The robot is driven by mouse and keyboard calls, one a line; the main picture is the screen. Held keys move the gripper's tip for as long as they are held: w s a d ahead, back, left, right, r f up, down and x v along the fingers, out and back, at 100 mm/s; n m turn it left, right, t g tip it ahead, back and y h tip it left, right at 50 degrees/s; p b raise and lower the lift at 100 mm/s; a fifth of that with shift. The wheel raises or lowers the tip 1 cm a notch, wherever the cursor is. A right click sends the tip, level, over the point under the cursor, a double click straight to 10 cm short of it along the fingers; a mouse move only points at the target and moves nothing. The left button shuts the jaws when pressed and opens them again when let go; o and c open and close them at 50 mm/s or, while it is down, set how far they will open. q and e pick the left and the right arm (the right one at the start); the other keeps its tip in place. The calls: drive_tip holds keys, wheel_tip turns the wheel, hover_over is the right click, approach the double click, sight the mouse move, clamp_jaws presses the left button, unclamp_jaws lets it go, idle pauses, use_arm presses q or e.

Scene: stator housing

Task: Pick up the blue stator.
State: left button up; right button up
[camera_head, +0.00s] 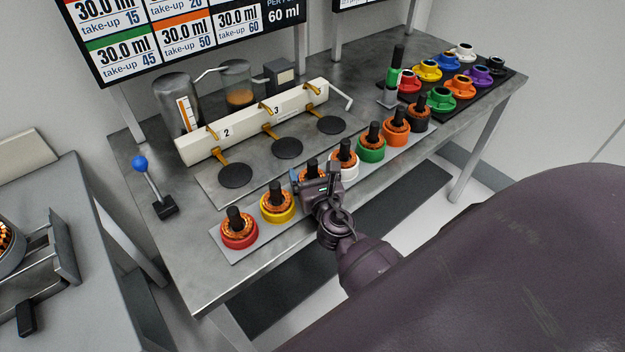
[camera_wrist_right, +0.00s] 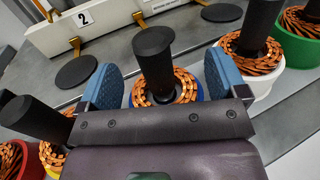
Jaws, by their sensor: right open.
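The blue stator (camera_wrist_right: 170,88) stands upright in the row, between a yellow and a white one. It has copper windings, a black post through its middle and a blue rim, of which only slivers show in the wrist view. In the head view the blue stator (camera_head: 309,172) is mostly hidden behind my gripper. My right gripper (camera_head: 322,185) is open at the stator. In the wrist view my right gripper (camera_wrist_right: 162,78) has one blue-padded finger on each side of the stator's windings. I cannot tell whether the pads touch it. My left gripper is out of view.
The red (camera_head: 239,230), yellow (camera_head: 277,204), white (camera_head: 344,163) and green (camera_head: 371,148) stators stand close along the same strip. Behind them is a cream numbered fixture (camera_head: 240,128) with dark round pads. A blue-knobbed lever (camera_head: 147,180) stands at the left.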

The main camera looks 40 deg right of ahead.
drive_tip(key=shift+w, duration=0.15)
drive_tip(key=c, duration=0.9)
drive_tip(key=shift+c, duration=0.8)
drive_tip(key=shift+r, duration=0.1)
